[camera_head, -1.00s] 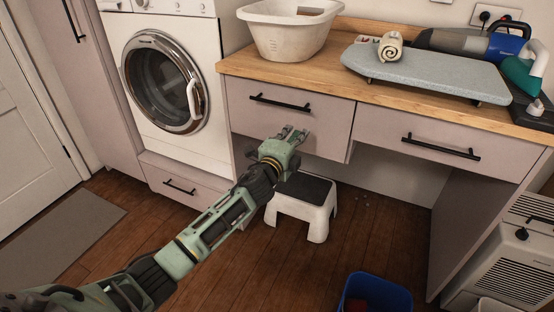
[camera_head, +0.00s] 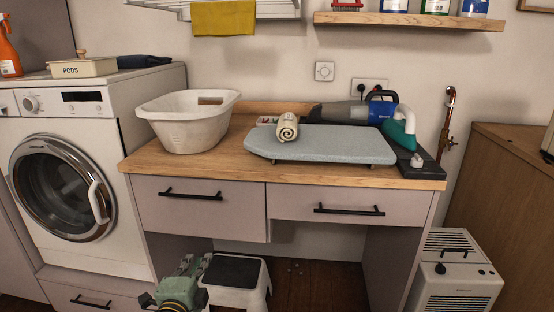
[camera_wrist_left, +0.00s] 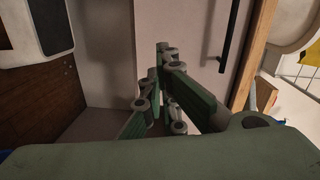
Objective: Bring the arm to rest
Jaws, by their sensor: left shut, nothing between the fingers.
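My left gripper (camera_head: 194,262) is low in the head view, in front of the desk and below the left drawer (camera_head: 205,210). Its fingers are shut with nothing between them. In the left wrist view the green fingers (camera_wrist_left: 161,52) come together before a pale drawer front with a black handle (camera_wrist_left: 229,38). The fingers look apart from that handle. Most of my left arm is below the head view's edge. My right gripper is not in view.
The wooden countertop (camera_head: 225,168) holds a white basin (camera_head: 185,130), an ironing board (camera_head: 330,148) with a rolled towel (camera_head: 287,127), and a handheld vacuum (camera_head: 345,113). A step stool (camera_head: 228,298) stands below, close to my gripper. A washing machine (camera_head: 130,145) is at the left.

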